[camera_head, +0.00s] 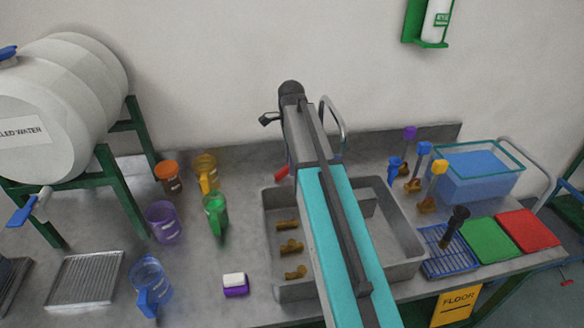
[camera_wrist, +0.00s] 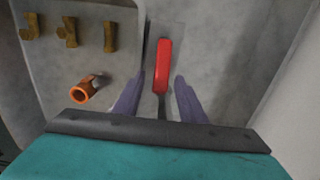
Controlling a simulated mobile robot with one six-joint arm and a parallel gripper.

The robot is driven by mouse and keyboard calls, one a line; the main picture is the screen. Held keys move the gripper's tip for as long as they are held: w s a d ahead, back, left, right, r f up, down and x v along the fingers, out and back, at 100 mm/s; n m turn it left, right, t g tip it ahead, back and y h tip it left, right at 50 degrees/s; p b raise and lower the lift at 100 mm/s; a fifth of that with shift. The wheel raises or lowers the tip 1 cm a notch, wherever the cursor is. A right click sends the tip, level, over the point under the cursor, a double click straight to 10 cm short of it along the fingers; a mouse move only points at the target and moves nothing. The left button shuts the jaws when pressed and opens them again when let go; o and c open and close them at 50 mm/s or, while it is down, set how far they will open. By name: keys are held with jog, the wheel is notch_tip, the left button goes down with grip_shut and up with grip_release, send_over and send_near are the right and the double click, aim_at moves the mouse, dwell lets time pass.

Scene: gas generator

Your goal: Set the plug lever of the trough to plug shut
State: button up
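The grey trough (camera_head: 274,215) is set into the bench, partly hidden behind my arm in the head view. Its plug lever has a red handle (camera_head: 282,173), which just shows at the left of my arm by the trough's back rim. In the wrist view the red handle (camera_wrist: 163,65) points away up the picture on a grey plate, with a dark shaft at its near end. My gripper (camera_wrist: 158,80) is open, one purple-grey finger on each side of the lever, with gaps to both. My fingers are hidden in the head view.
Brass fittings (camera_head: 290,247) lie in the trough. A pipe with an orange mouth (camera_wrist: 83,92) is left of my gripper. Coloured jugs (camera_head: 215,212) stand left of the trough. Colour-topped taps (camera_head: 424,150) and a blue water tank (camera_head: 470,175) are at right.

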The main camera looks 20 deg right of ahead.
jog(key=shift+f, duration=1.5)
jog(key=shift+c, duration=0.5)
grip_shut()
jog(key=shift+d, duration=0.15)
